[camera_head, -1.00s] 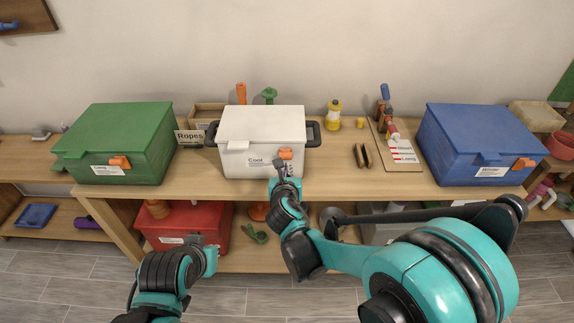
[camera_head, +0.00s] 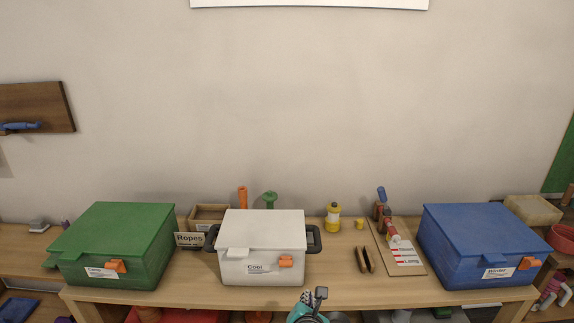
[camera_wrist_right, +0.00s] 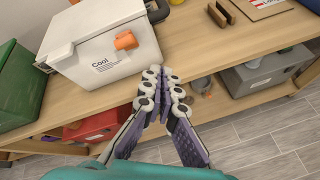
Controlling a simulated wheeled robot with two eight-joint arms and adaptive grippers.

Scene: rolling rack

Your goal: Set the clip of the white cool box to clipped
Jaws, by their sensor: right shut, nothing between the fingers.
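The white cool box (camera_head: 262,228) stands on the wooden rack top, its lid down and its "Cool" label facing me. Its orange clip (camera_head: 286,261) is on the right part of the front, and a white tab hangs at the left of the lid's front edge. The right wrist view also shows the orange clip (camera_wrist_right: 125,40) on the box front. My right gripper (camera_head: 314,297) is shut and empty, below and to the right of the clip, apart from it. In the right wrist view its fingertips (camera_wrist_right: 160,74) meet in front of the box. My left gripper is out of view.
A green box (camera_head: 118,235) stands to the left and a blue box (camera_head: 480,237) to the right, each with an orange clip. Two brown pieces (camera_head: 364,260) lie right of the cool box. The lower shelf holds a red box (camera_wrist_right: 95,127) and a grey box (camera_wrist_right: 265,70).

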